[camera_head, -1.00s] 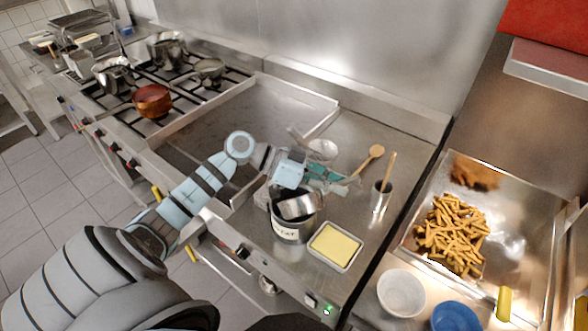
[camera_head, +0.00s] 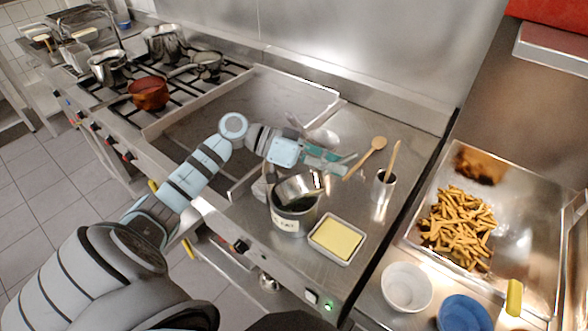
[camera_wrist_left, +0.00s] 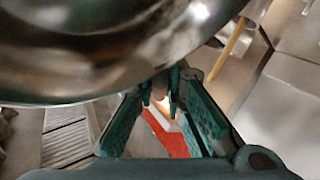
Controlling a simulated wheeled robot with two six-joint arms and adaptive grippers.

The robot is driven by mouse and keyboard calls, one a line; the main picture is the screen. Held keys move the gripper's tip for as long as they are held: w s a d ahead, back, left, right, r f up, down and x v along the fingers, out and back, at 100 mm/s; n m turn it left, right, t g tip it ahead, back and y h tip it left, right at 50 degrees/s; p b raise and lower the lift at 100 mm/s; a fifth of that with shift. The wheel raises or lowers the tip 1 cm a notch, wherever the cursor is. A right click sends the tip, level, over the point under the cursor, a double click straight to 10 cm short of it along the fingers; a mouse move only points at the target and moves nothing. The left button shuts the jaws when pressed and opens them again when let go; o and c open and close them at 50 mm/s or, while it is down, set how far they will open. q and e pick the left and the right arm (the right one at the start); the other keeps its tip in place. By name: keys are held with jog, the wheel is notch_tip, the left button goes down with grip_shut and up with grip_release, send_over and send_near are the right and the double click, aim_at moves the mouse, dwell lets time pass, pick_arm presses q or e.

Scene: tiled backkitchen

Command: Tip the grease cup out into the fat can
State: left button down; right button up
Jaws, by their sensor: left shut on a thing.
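The steel grease cup (camera_head: 299,187) is tilted over the mouth of the fat can (camera_head: 287,224), a grey pot with a white label standing near the counter's front edge. The cup's rim overlaps the can's opening in the head view; I cannot tell whether they touch. My left gripper (camera_head: 326,158) is shut on the cup, above and behind the can. In the left wrist view the cup (camera_wrist_left: 120,50) fills the top as a large curved metal surface, above the teal fingers (camera_wrist_left: 165,92). Any grease in the cup is hidden. My right gripper is not in view.
A tray of yellow butter (camera_head: 336,238) stands just right of the can. A wooden spoon (camera_head: 366,158) and a steel utensil cup (camera_head: 383,187) are behind it. White (camera_head: 407,288) and blue (camera_head: 465,314) bowls and a fries tray (camera_head: 530,240) lie to the right.

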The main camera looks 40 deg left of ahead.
pick_arm(q)
jog(key=w+a+f+n+t+h+b, duration=0.1)
jog(key=w+a+n+t+h+b, duration=0.4)
jog(key=a+n+b, duration=0.4)
jog(key=shift+w+a+f+n+t+h, duration=0.15)
jog(key=shift+w+a+n+t+h, duration=0.65)
jog(key=shift+n, duration=2.5)
